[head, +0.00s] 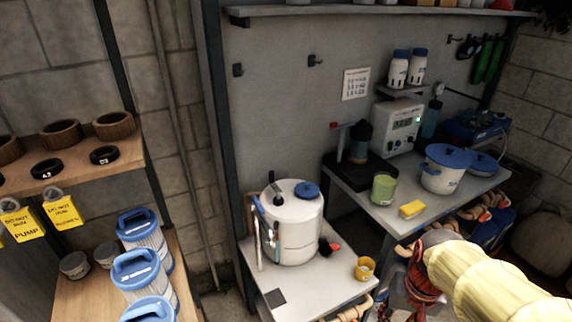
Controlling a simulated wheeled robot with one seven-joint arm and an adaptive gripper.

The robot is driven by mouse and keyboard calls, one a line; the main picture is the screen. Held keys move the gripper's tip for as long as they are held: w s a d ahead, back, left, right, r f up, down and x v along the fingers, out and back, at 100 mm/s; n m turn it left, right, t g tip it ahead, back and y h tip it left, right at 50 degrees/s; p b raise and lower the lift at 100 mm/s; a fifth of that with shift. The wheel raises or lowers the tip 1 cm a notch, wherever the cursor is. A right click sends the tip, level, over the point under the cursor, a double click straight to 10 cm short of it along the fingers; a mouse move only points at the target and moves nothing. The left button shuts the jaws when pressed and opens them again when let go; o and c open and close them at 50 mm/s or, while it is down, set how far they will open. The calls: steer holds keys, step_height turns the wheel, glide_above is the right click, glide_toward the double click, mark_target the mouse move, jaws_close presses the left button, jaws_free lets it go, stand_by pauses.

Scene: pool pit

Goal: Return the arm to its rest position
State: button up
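My arm, in a pale yellow ribbed sleeve, reaches in from the lower right corner of the head view. At its end a red part, apparently my gripper (422,280), hangs in front of the right bench's lower front. Its fingers are too small and cluttered to make out, so I cannot tell whether they are open or shut. I see nothing clearly held in it.
A white tank (292,225) stands on the low bench, with a yellow cup (364,269) near its edge. The right bench holds a green cup (383,189), yellow sponge (412,209) and blue-lidded pot (444,172). Blue-capped filters (145,245) stand on the left shelf.

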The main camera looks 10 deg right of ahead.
steer(key=a+r+n+t, duration=0.4)
steer(key=a+r, duration=0.5)
steer(key=r, duration=0.3)
steer(key=shift+s+a+t, duration=0.15)
steer(key=shift+a+t, duration=0.15)
stand_by(3.8)
